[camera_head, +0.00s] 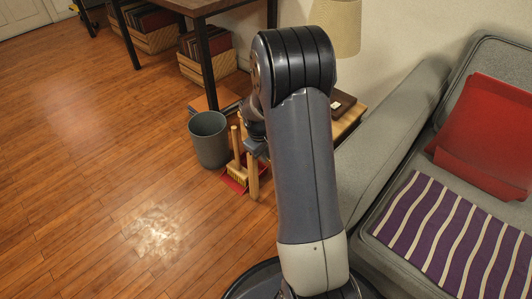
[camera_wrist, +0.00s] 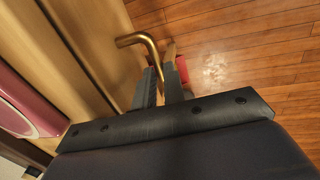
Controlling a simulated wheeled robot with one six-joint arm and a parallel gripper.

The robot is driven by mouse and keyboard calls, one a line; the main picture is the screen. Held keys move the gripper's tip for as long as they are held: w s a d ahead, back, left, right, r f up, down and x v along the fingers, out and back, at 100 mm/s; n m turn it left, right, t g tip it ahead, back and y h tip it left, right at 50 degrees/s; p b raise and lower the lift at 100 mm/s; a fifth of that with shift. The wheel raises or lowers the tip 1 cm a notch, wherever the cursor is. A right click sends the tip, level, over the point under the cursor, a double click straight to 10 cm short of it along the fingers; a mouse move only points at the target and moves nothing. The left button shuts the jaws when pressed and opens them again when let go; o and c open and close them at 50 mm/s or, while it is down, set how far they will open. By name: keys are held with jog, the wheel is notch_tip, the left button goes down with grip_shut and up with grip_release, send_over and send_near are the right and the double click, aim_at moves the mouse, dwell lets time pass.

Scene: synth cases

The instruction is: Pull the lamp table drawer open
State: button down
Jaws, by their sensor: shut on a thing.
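The lamp table (camera_head: 350,122) is light wood and stands beside the sofa, mostly hidden behind my arm in the head view. In the wrist view its wooden face (camera_wrist: 95,40) fills the left side, with a dark seam along it. A curved brass handle (camera_wrist: 138,38) sticks out from that face. My gripper (camera_wrist: 161,78) is shut on the handle, whose bent end runs down between the two fingers. In the head view the fingertips and the drawer are hidden by my arm. How far the drawer stands out cannot be told.
A grey bin (camera_head: 208,140) and a brush with a red dustpan (camera_head: 236,176) stand on the floor left of the table. A lamp shade (camera_head: 337,25) and a dark flat box (camera_head: 342,104) are behind my arm. The sofa (camera_head: 390,130) is right. Left floor is clear.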

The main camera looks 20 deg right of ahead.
jog(key=s+a, duration=0.3)
jog(key=a, duration=0.6)
jog(key=s+a, duration=0.4)
jog(key=a, duration=0.4)
jog(key=shift+s+a, duration=0.15)
jog(key=shift+a, duration=0.25)
jog(key=c, duration=1.5)
grip_release()
jog(key=shift+r, duration=0.1)
jog(key=r+p, duration=0.1)
jog(key=r, duration=0.2)
jog(key=a+r+p, duration=0.1)
jog(key=r+p, duration=0.1)
jog(key=r, duration=0.2)
jog(key=r+p, duration=0.1)
jog(key=r, duration=0.2)
jog(key=shift+s+a+r+p, duration=0.2)
jog(key=shift+s+a+p, duration=0.15)
jog(key=shift+a, duration=0.05)
